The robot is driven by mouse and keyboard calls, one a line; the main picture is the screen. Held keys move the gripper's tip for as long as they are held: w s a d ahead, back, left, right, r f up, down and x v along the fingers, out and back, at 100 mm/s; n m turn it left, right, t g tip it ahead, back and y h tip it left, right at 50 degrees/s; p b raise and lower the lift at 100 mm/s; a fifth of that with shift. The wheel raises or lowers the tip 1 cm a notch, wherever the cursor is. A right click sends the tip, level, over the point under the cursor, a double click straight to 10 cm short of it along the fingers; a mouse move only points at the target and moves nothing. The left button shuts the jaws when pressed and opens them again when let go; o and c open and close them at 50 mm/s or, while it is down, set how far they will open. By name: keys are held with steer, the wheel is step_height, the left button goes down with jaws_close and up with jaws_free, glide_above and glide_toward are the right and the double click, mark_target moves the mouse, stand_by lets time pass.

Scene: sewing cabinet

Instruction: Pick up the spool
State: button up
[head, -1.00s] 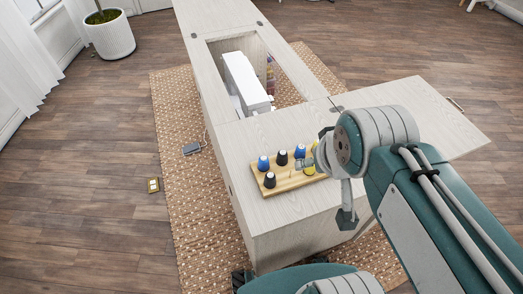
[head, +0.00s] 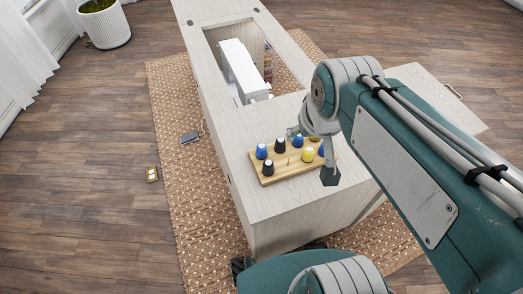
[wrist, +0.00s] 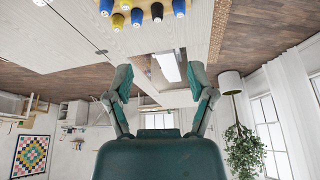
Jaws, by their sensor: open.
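Several spools of thread stand upright on a wooden spool board (head: 265,181) on the cabinet top. Among them are a blue spool (head: 262,152), black spools (head: 281,146) (head: 268,168) and a yellow spool (head: 308,155). Which spool the task means cannot be told. In the wrist view, spools show upside down at the top, including a yellow spool (wrist: 118,20) and a black spool (wrist: 157,11). My gripper (head: 311,155) is beside the board's right part in the head view and partly hides spools there. In the wrist view my gripper (wrist: 161,87) is open, with nothing between its fingers.
The pale sewing cabinet (head: 275,205) has an opening with a white sewing machine (head: 240,68) in it. A side leaf (head: 425,95) extends right. A pedal (head: 188,137) lies on the woven rug (head: 180,100), and a small yellow-edged item (head: 152,174) lies on the floor. A potted plant (head: 104,25) stands far left.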

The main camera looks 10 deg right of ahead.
steer(key=w+a+f+g, duration=0.25)
steer(key=w+f, duration=0.35)
steer(key=w, duration=0.4)
steer(key=g, duration=0.2)
glide_above(261, 147)
step_height(261, 147, down, 11)
steer(key=shift+f, duration=0.2)
step_height(261, 147, down, 6)
steer(key=shift+r, duration=0.1)
steer(key=shift+w+d+f, duration=0.1)
steer(key=shift+w+f, duration=0.05)
steer(key=shift+f, duration=1.2)
steer(key=shift+w+f, duration=0.15)
steer(key=shift+f, duration=1.2)
steer(key=c, duration=0.6)
